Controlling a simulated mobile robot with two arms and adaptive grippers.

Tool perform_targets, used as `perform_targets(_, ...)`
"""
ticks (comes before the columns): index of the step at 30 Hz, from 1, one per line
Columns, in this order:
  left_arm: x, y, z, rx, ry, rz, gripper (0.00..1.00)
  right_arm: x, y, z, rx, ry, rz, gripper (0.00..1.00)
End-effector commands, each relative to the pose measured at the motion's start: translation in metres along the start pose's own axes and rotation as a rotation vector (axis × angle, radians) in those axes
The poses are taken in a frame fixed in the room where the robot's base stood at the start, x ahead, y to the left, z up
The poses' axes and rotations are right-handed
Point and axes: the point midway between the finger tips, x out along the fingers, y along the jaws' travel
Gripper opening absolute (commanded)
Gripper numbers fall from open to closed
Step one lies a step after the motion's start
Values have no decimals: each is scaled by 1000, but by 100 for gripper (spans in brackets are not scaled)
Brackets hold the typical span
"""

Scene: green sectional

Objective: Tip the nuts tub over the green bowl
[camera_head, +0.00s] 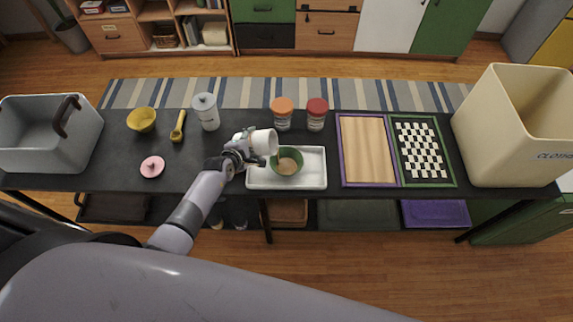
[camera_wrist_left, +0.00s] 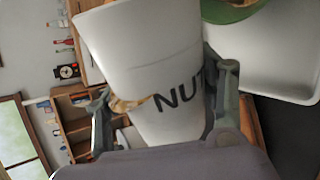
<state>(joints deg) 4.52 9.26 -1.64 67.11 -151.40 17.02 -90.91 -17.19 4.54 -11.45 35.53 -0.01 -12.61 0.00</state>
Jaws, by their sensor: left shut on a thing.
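The white nuts tub (camera_head: 264,142) is held on its side, its mouth turned right, at the green bowl's upper left edge. My left gripper (camera_head: 243,147) is shut on it. In the left wrist view the tub (camera_wrist_left: 145,60) shows dark letters "NU" between the two fingers (camera_wrist_left: 163,105). The green bowl (camera_head: 287,174) stands upright on the white tray (camera_head: 315,182). Brown stuff lies in the bowl, and a small brown patch shows at the tub's mouth. The bowl's edge also shows in the wrist view (camera_wrist_left: 228,12). My right gripper is not in view.
Jars with an orange lid (camera_head: 282,104) and a red lid (camera_head: 317,105) stand behind the tray. A white canister (camera_head: 207,115), yellow scoop (camera_head: 178,127), yellow bowl (camera_head: 141,120) and pink lid (camera_head: 152,167) are left. A purple-framed tray (camera_head: 343,150) lies right.

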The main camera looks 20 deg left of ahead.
Motion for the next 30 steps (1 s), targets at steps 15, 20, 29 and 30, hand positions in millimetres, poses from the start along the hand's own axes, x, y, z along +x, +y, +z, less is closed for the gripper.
perform_targets(15, -1, 4, 1, 24, 17, 4, 23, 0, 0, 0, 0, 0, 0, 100)
perform_targets(20, -1, 3, 1, 24, 17, 4, 23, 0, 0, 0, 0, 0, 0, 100)
perform_targets(29, -3, 4, 2, 48, 35, 3, 23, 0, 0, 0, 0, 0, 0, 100)
perform_targets(30, -3, 4, 2, 48, 34, 3, 23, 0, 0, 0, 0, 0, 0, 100)
